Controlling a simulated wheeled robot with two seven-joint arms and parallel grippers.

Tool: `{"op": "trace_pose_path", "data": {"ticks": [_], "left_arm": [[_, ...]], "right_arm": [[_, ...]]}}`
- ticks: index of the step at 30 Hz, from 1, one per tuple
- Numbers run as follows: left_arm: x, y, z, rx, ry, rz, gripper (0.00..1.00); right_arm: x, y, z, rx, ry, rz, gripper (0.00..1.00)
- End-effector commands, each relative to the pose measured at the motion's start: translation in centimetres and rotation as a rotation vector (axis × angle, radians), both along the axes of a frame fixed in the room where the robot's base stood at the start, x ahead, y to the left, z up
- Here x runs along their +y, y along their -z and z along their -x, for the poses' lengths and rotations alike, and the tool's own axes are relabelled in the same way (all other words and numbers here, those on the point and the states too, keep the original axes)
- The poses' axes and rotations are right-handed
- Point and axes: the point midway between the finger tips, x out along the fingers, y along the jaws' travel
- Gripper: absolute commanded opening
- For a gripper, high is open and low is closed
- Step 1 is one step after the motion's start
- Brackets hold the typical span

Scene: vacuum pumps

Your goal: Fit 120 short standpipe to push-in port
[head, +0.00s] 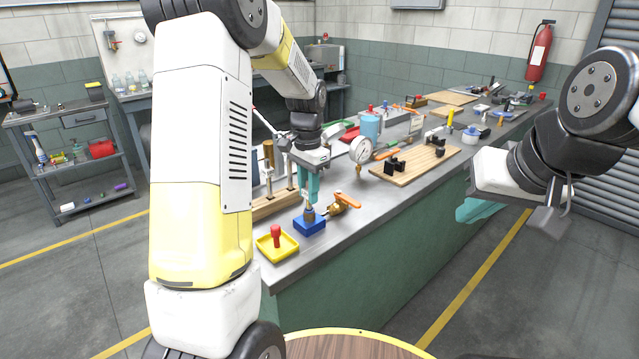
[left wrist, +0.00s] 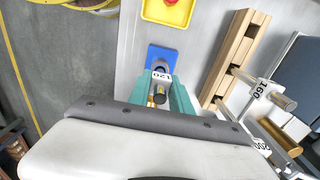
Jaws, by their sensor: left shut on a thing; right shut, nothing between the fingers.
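My left gripper (head: 312,196) points down with its teal fingers shut on the short standpipe, which shows a white 120 tag (left wrist: 162,77) in the left wrist view. The pipe is mostly hidden by the fingers. Directly below is a blue block (head: 310,226) with a grey fitting on top, which looks like the push-in port; the block also shows in the left wrist view (left wrist: 160,53). The pipe's lower end is at or just above the fitting; I cannot tell whether it is inside. My right gripper (head: 480,209) is shut and empty, off the bench's right side.
A yellow tray (head: 262,248) with a red knob stands in front of the block. A brass valve with an orange handle (head: 346,200) is close on the right. A wooden rack (left wrist: 236,58) holds pipes tagged 160 and 200. A gauge (head: 361,150) and wooden board (head: 415,165) lie farther back.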

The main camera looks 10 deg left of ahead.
Motion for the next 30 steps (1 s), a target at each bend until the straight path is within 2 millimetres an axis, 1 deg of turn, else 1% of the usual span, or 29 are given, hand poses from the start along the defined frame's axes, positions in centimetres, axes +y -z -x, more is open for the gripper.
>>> {"op": "trace_pose_path", "data": {"ticks": [16,17,18,20,21,30], "left_arm": [[-0.01,0.38,0.01,0.001,0.000,-0.001,0.00],[-0.01,0.39,0.01,0.001,0.000,-0.001,0.27],[0.00,0.38,0.00,0.000,0.000,0.000,0.35],[-0.01,0.37,0.01,0.000,0.000,0.000,0.46],[0.00,0.37,0.00,0.000,0.000,0.000,0.50],[0.00,0.22,-0.01,0.000,0.000,0.000,0.50]], "right_arm": [[0.00,0.00,0.00,0.000,0.000,0.000,0.00],[0.00,0.00,0.00,0.000,0.000,0.000,0.00],[0.00,0.00,0.00,0.000,0.000,0.000,0.00],[0.00,0.00,0.00,0.000,0.000,0.000,0.00],[0.00,0.00,0.00,0.000,0.000,0.000,0.00],[0.00,0.00,0.00,0.000,0.000,0.000,0.00]]}}
